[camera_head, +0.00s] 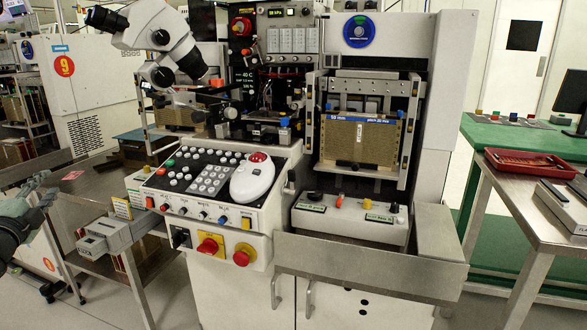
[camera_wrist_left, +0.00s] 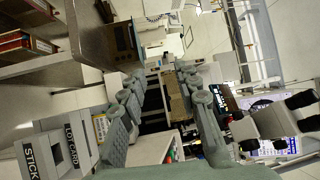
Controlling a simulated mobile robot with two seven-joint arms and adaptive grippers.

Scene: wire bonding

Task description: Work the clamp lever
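The wire bonding machine (camera_head: 270,220) stands in the middle of the head view. I cannot tell for sure which part is the clamp lever. A small orange piece (camera_head: 216,83) shows below the microscope head, and a dark-knobbed lever (camera_head: 291,178) shows at the console's right side. My left gripper (camera_head: 46,187) is at the left edge of the head view, well left of the console and touching nothing. In the left wrist view its two fingers (camera_wrist_left: 163,75) stand apart with nothing between them. My right gripper is in neither view.
A microscope (camera_head: 160,35) overhangs the keypad console (camera_head: 205,180) with its white trackball unit (camera_head: 252,178). A brown magazine (camera_head: 360,140) sits in the right bay. A grey box (camera_head: 105,235) stands left of the console. A red tray (camera_head: 530,163) lies on the right table.

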